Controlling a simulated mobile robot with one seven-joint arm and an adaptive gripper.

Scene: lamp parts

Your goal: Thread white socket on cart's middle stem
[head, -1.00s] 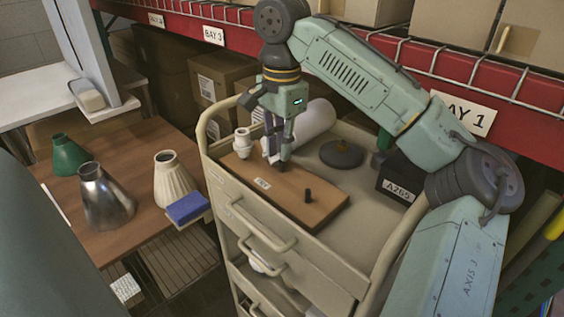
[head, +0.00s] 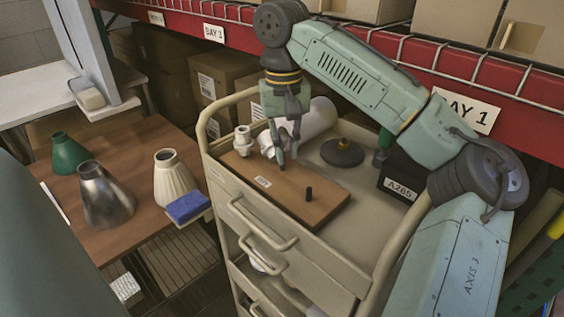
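A wooden board (head: 258,171) lies on the cart's top (head: 330,235). A white socket (head: 243,140) stands upright at the board's left end; its underside is hidden. A bare dark stem (head: 308,194) stands near the right end. My gripper (head: 281,160) points down over the middle of the board, and its fingers hide the middle stem. A whitish piece (head: 266,146) shows just left of the fingers. I cannot tell whether it is a socket in the fingers or on the stem, nor whether the fingers are open or shut.
A white cylinder (head: 318,117) lies behind my gripper. A dark round base (head: 342,153) and a black A265 box (head: 398,183) are at the cart's right. Green, metal and cream shades and a blue sponge (head: 187,207) stand on the left table.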

